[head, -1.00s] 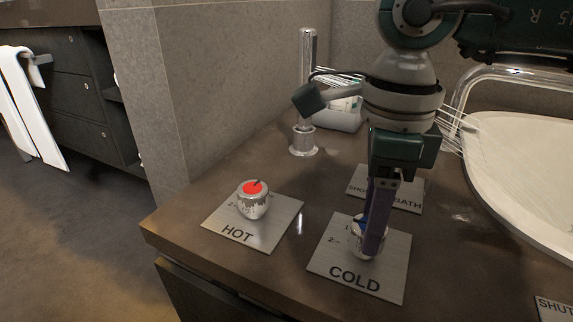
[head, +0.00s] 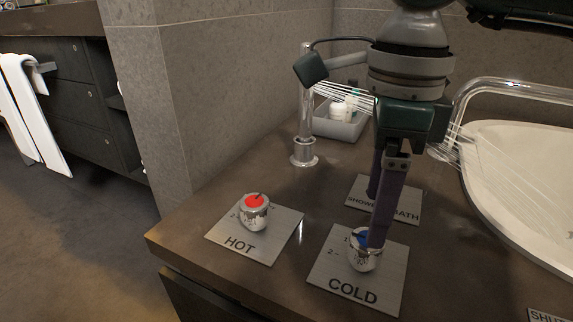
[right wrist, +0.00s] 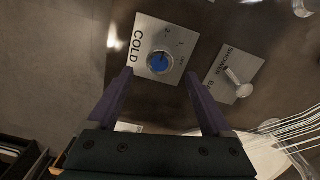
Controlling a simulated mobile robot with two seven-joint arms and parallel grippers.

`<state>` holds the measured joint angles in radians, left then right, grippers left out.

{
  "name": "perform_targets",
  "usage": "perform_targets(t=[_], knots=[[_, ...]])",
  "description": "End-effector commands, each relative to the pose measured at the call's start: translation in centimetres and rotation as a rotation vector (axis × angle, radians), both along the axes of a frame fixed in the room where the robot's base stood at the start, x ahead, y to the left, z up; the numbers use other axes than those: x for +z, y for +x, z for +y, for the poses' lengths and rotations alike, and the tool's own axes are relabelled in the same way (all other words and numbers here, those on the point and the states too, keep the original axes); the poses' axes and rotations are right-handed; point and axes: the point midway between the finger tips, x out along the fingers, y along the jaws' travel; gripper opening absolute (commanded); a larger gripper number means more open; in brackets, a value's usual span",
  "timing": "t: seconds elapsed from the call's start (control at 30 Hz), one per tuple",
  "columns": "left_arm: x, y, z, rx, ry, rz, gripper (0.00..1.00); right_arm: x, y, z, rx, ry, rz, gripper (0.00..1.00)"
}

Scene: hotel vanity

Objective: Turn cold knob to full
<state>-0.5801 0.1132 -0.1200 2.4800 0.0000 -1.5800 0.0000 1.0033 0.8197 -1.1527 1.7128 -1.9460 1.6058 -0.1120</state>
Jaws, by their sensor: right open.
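The cold knob (head: 364,254) is a chrome knob with a blue cap on a metal plate (head: 338,285) marked COLD. It also shows whole in the right wrist view (right wrist: 160,62), with number marks around it; I cannot read its exact setting. My right gripper (head: 375,222) is open and points down. Its near finger covers part of the knob in the head view. In the right wrist view the gripper (right wrist: 158,73) has its fingertips apart on either side, with the knob between and slightly beyond them; contact does not show. My left gripper is not in view.
The hot knob (head: 255,211) with a red cap stands to the left. A SHOWER/BATH plate (head: 405,207) with a lever (right wrist: 238,78) lies behind the cold plate. A grey tray (head: 342,126) holds small bottles.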

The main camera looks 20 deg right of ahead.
Motion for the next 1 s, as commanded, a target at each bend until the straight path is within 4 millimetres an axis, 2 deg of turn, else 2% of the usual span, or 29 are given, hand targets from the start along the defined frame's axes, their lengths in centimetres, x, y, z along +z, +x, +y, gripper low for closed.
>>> perform_targets(t=[0.03,0.1,0.3,0.83,0.93,1.0], knots=[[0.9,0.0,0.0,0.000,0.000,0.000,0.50,1.6,0.1,0.0,0.001,0.000,-0.003,0.84],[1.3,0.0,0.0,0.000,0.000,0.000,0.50,2.8,0.1,0.0,0.001,0.001,-0.002,0.84],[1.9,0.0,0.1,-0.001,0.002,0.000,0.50,4.8,0.0,0.0,0.001,0.000,0.000,0.84],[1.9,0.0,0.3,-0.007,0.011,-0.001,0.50,5.0,0.0,0.1,0.002,0.005,0.000,0.84],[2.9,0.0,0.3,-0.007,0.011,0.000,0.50,5.7,-0.3,1.9,0.017,0.069,0.001,0.84],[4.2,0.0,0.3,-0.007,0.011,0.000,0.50,6.7,-0.8,4.8,0.037,0.178,0.002,0.84]])
